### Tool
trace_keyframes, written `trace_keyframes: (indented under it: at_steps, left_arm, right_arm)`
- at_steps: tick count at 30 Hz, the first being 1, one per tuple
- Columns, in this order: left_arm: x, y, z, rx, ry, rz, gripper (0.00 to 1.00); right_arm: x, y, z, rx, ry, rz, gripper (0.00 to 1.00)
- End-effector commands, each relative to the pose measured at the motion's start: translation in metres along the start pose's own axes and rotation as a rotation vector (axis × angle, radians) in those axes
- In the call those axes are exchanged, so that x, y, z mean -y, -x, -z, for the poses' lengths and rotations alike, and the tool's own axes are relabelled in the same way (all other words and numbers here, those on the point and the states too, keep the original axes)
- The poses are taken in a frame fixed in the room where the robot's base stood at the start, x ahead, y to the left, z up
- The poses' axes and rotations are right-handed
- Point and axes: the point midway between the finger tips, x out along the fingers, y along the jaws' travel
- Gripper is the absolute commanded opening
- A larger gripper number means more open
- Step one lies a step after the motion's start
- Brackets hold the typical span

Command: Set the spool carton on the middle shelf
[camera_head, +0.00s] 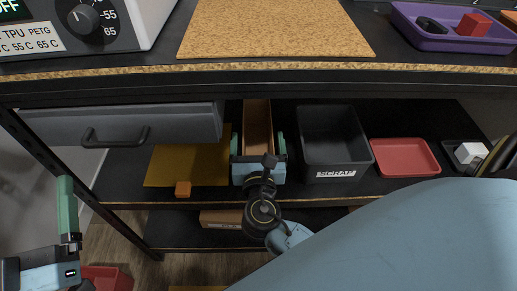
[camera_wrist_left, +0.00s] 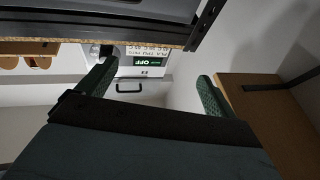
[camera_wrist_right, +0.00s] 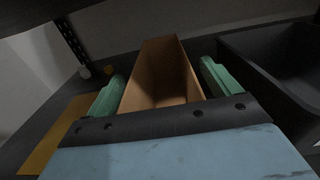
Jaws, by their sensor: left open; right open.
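The spool carton (camera_head: 257,120), a long narrow brown box that looks open at the top, rests on the middle shelf (camera_head: 210,197) beside a black bin. My right gripper (camera_head: 258,143) is open, with its green fingers on either side of the carton's near end. In the right wrist view the carton (camera_wrist_right: 160,75) lies between the two fingers, with a small gap at the right one; contact at the left is unclear. My left gripper (camera_head: 67,205) is open and empty at the lower left, away from the shelf; its spread fingers show in the left wrist view (camera_wrist_left: 152,85).
A black bin (camera_head: 333,138) and a red tray (camera_head: 404,157) stand right of the carton. A yellow mat (camera_head: 165,165) and an orange block (camera_head: 183,189) lie left. A grey drawer (camera_head: 165,121) hangs above the shelf. The worktop edge (camera_head: 300,68) overhangs everything. Another carton (camera_head: 218,218) sits below.

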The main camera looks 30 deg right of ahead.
Motion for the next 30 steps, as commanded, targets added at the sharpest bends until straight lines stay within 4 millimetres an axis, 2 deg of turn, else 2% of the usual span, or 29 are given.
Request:
trace_keyframes:
  at_steps: [7,15,21,30]
  left_arm:
    - [0.008,0.006,-0.036,0.239,-0.011,0.018,0.92]
    - [0.016,0.023,-0.072,0.483,-0.019,0.038,0.92]
    - [0.018,0.032,-0.085,0.570,-0.020,0.045,0.92]
    - [0.019,0.034,-0.088,0.586,-0.020,0.047,0.92]
  right_arm:
    - [0.000,0.046,-0.001,-0.006,0.001,-0.002,0.89]
    - [0.000,0.094,-0.001,-0.003,0.000,-0.001,0.89]
    - [0.000,0.111,-0.001,-0.001,-0.002,0.000,0.89]
    - [0.000,0.113,0.000,0.000,-0.001,0.000,0.89]
